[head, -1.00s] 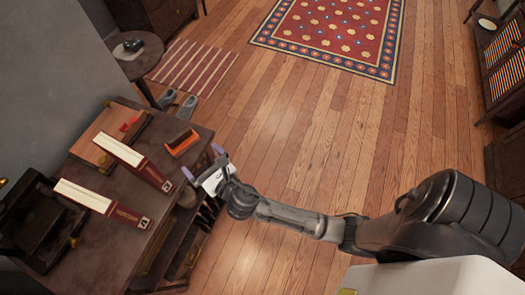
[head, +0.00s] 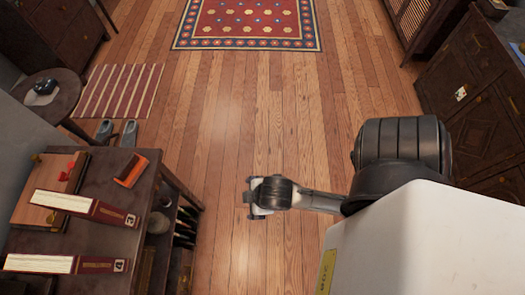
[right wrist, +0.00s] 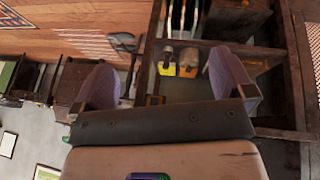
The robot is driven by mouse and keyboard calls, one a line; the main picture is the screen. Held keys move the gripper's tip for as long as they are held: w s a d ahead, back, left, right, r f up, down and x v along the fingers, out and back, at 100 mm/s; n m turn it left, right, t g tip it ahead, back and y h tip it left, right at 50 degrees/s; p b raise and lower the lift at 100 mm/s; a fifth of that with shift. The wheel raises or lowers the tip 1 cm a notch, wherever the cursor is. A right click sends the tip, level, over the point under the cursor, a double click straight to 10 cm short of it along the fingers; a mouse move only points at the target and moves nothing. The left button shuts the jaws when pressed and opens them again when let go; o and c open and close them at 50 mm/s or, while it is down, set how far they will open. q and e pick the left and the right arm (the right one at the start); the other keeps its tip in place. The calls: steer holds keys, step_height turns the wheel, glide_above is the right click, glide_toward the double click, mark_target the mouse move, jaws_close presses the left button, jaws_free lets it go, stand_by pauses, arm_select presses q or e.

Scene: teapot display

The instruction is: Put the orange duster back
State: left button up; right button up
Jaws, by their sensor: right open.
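The orange duster (head: 131,169), orange with a dark strip, lies near the right edge of the dark table (head: 120,245) in the head view. My right gripper (head: 258,197) is over the wooden floor, to the right of the table and well apart from the duster. In the right wrist view its two purple-grey fingers (right wrist: 166,84) are spread with nothing between them. The duster cannot be made out in the wrist view. My left gripper is not in view.
Two thick books (head: 84,206) and a wooden board (head: 48,188) lie on the table left of the duster. Shelves with several items (head: 180,225) are under the table. Slippers (head: 117,133) and a striped rug (head: 118,91) lie beyond. A dark cabinet (head: 480,110) stands right; the middle floor is clear.

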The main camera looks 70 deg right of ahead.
steer(key=s+m, duration=0.1)
steer(key=s, duration=0.1)
steer(key=s+m+g, duration=0.1)
steer(key=shift+s+a+r+m+y, duration=0.1)
steer(key=shift+a+r+m+y, duration=0.05)
steer(key=shift+a+m+y, duration=0.2)
